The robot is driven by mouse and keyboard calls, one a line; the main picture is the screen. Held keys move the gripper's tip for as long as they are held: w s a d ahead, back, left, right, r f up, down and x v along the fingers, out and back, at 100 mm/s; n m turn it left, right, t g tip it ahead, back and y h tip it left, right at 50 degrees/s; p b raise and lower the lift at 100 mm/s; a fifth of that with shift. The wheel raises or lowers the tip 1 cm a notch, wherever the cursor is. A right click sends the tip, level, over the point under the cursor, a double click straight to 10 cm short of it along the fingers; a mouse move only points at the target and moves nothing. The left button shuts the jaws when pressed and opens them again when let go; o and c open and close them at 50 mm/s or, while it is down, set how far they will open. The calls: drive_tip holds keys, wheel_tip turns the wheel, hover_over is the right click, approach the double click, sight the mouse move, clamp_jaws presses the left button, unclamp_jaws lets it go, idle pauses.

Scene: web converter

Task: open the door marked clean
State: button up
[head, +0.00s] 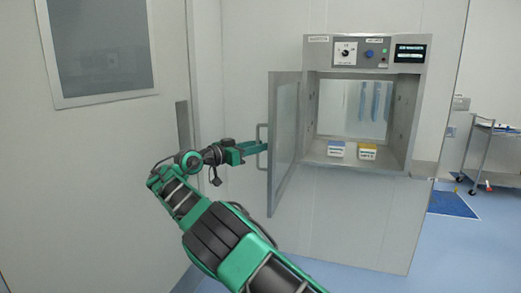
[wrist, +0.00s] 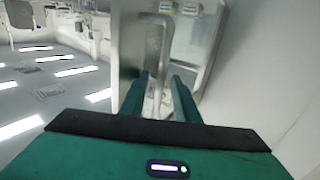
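The chamber door (head: 285,140), a grey frame with a glass pane, stands swung open to the left of a steel pass-through chamber (head: 325,148). Its bar handle (head: 258,134) is on the outer left face. My gripper (head: 263,147) is at the handle from the left. In the wrist view my two green fingers (wrist: 160,88) point at the door with a gap between them, and the handle shows in that gap. I cannot tell whether they press on it. No "clean" marking is readable on the door.
A control panel (head: 348,53) is above the opening. A closed door (head: 110,140) with a window is at the left. A cart (head: 487,150) stands at the far right.

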drive_tip(key=shift+a, duration=0.1)
drive_tip(key=shift+s+a, duration=0.1)
drive_tip(key=v, duration=1)
drive_tip(key=shift+a, duration=0.3)
drive_tip(key=shift+s, duration=0.1)
